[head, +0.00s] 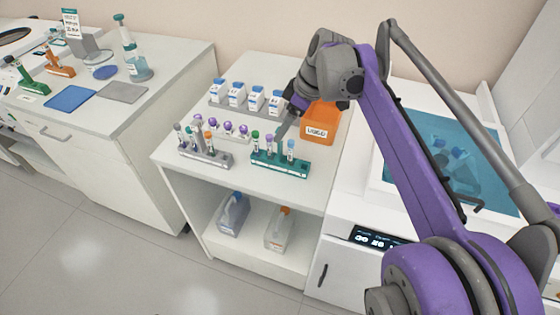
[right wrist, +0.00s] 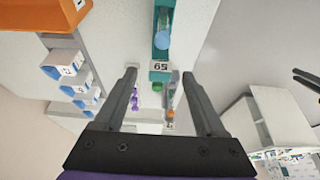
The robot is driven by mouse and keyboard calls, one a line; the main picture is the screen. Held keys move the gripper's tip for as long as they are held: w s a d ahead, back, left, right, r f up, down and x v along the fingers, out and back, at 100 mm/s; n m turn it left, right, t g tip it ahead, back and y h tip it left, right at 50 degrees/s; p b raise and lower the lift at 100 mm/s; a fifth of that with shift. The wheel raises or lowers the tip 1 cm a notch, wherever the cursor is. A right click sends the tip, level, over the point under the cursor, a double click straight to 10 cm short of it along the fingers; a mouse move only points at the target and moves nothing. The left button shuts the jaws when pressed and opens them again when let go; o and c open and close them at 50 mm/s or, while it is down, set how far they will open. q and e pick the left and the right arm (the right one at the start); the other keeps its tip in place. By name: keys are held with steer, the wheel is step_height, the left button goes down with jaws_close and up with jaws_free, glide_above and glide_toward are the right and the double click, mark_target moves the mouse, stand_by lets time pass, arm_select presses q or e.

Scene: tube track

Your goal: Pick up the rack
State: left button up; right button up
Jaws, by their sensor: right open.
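A teal rack (head: 282,168) stands on the white bench top and holds tubes with green, purple and blue caps. It also shows in the right wrist view (right wrist: 168,54), with a numbered label on it. A grey rack (head: 206,156) with several tubes stands to its left, and a pale rack with purple-capped tubes (head: 228,130) stands behind. My right gripper (head: 284,124) is open and empty, above and just behind the teal rack. In the right wrist view its two fingers (right wrist: 160,78) are spread, with the teal rack's end seen between them. My left gripper is not in view.
Blue-lidded bottles (head: 237,94) stand in a row behind the racks. An orange bin (head: 320,124) is close to my right gripper. A water bath (head: 450,160) is at the right. Bottles stand on the lower shelf (head: 255,258). The bench front is clear.

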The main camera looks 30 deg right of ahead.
mark_target(280, 150)
steer(key=shift+x, duration=1.45)
steer(key=shift+w+a+r, duration=0.1)
jaws_close()
